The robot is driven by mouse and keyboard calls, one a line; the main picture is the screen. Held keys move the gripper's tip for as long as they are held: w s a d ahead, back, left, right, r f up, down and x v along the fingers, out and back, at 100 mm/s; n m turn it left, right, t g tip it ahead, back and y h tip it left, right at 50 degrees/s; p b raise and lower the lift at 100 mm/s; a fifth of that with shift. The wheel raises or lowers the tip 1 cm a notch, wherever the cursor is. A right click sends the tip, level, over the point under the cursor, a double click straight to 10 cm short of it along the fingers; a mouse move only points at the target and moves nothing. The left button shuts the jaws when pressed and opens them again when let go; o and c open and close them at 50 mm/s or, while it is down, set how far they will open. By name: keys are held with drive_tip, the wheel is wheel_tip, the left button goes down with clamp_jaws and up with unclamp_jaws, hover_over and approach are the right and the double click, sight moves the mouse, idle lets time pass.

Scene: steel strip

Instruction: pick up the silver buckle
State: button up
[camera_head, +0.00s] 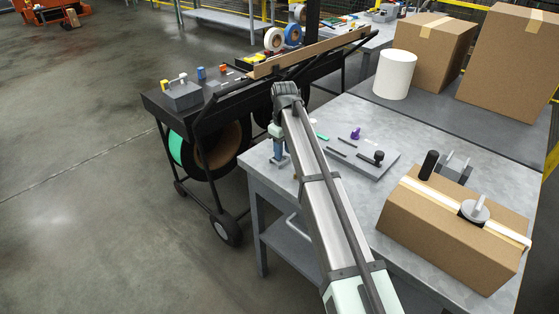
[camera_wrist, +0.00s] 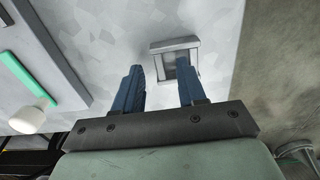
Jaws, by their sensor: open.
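The silver buckle (camera_wrist: 174,44), a small square grey frame, lies on the grey metal tabletop in the wrist view. My gripper (camera_wrist: 160,68) is open, its two blue fingers apart and pointing toward the tabletop. The right fingertip overlaps the buckle's opening in the picture; the left fingertip is left of the buckle. Nothing is held between the fingers, and I cannot tell how far above the table they are. In the head view my gripper (camera_head: 279,160) is over the left edge of the workbench; I cannot make out the buckle there.
On the workbench (camera_head: 330,108), a flat grey plate (camera_head: 372,165) with a dark knob, a purple piece (camera_head: 355,133) and a cardboard box (camera_head: 448,235) lie to the right of my arm. A black cart (camera_head: 205,112) stands left. The table edge is close to my gripper.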

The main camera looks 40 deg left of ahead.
drive_tip(key=shift+f, duration=0.7)
clamp_jaws()
